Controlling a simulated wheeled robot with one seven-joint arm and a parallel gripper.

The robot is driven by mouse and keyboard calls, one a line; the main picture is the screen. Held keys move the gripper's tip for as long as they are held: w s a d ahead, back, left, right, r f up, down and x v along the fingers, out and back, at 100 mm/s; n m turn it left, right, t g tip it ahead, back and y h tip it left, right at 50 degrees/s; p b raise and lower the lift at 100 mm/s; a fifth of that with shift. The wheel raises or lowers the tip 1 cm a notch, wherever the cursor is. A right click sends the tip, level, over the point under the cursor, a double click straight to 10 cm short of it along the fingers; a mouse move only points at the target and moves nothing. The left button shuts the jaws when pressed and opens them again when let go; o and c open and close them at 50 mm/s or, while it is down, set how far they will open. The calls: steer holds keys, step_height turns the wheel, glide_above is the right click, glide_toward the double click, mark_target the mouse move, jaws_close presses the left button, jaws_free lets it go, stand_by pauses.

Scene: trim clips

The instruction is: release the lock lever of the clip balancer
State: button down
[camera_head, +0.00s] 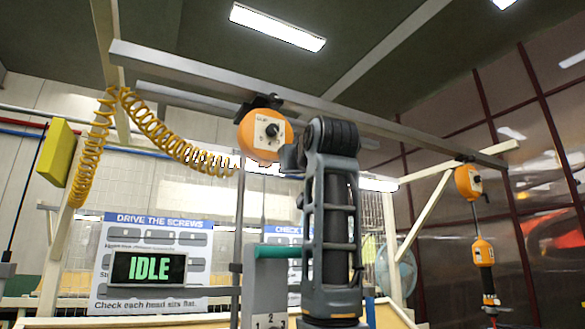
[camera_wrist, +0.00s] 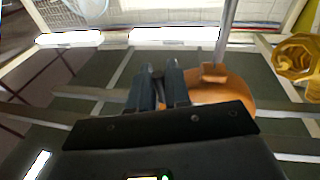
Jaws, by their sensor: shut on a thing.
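The clip balancer (camera_head: 261,136) is a round orange housing with a white face plate and a dark knob, hung under the overhead beam. In the wrist view its orange body (camera_wrist: 232,92) is just right of the fingers. My gripper (camera_head: 288,157) reaches in from the right at the balancer's lower right side. In the wrist view the two dark fingers of my gripper (camera_wrist: 160,72) are close together, shut on a small dark piece that appears to be the lock lever. The lever is mostly hidden by the fingers, so its angle cannot be told.
A grey beam (camera_head: 210,73) runs above the balancer. A yellow coiled hose (camera_head: 165,140) hangs at left. A second orange balancer (camera_head: 468,181) with an orange tool (camera_head: 484,252) hangs at far right. A display (camera_head: 148,268) reads IDLE. A teal bar (camera_head: 278,251) is below.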

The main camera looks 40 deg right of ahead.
steer(key=c, duration=1.2)
jaws_free()
steer(key=shift+c, duration=0.2)
steer(key=shift+s, duration=0.1)
steer(key=b+v, duration=0.2)
steer(key=v, duration=0.5)
steer(key=shift+s+a+b, duration=0.15)
steer(key=shift+s+b, duration=0.1)
steer(key=shift+b, duration=0.05)
steer(key=shift+f, duration=0.1)
